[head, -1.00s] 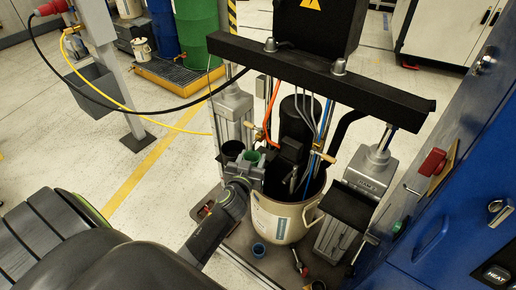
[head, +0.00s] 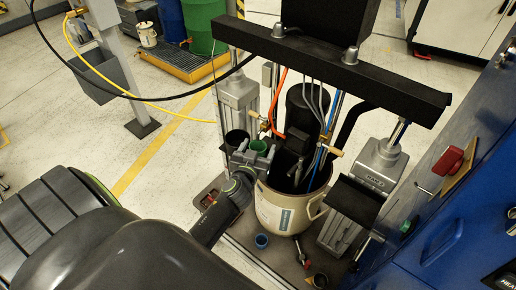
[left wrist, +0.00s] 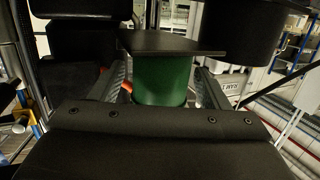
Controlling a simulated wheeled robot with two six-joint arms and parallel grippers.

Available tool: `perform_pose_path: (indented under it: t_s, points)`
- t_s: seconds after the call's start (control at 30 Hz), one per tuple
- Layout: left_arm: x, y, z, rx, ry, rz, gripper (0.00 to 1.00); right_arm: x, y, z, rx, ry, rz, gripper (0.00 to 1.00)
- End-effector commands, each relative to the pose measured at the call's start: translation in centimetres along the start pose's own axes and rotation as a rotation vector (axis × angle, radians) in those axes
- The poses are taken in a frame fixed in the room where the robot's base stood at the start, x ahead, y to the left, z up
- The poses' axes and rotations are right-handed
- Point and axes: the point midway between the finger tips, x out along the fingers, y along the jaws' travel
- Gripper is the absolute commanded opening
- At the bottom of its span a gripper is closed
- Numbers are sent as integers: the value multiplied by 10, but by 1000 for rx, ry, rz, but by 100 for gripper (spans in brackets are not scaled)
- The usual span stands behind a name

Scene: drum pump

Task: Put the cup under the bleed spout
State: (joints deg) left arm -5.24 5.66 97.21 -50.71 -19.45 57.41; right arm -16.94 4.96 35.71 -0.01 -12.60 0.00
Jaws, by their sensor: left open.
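A green cup (head: 259,146) is at the left of the pump, beside a black cup (head: 236,139). My left gripper (head: 252,156) is open at the green cup. In the left wrist view the green cup (left wrist: 163,80) is between the two spread fingers (left wrist: 163,88), with a dark flat plate (left wrist: 172,42) over its upper end. I cannot tell whether the fingers touch it. The black cup also shows in the left wrist view (left wrist: 252,32). Brass fittings (head: 335,152) are on the pump lines, but I cannot tell which part is the bleed spout. My right gripper is out of view.
A cream drum (head: 283,212) stands below the pump on a dark base. A small blue cup (head: 261,241) and a black cup (head: 320,280) are on the base in front. A heavy black crossbeam (head: 330,65) spans above. A blue cabinet (head: 440,215) bounds the right.

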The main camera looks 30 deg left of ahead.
Motion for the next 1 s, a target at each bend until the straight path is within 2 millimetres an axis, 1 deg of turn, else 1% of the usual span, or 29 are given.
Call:
perform_pose_path:
  t_s: [0.1,0.2,0.23,0.27,0.4,0.6,0.7,0.83,1.0]
  points:
    - [0,0,-2,0,0,0,70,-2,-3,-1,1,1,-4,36]
    - [-1,0,-8,-1,0,0,70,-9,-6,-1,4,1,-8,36]
    - [-4,0,-6,-2,-1,0,70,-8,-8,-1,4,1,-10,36]
    - [-9,0,-3,-2,-3,0,70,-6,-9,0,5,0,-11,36]
    - [-37,0,-3,-4,-2,-1,70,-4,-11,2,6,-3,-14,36]
    - [-80,0,-3,-4,-3,-1,70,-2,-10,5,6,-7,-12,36]
    - [-96,0,-4,-3,-2,-2,70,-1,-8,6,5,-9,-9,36]
    - [-111,0,-4,-2,-2,0,70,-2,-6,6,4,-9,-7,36]
    - [-120,0,-4,0,-1,-1,70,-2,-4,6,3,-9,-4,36]
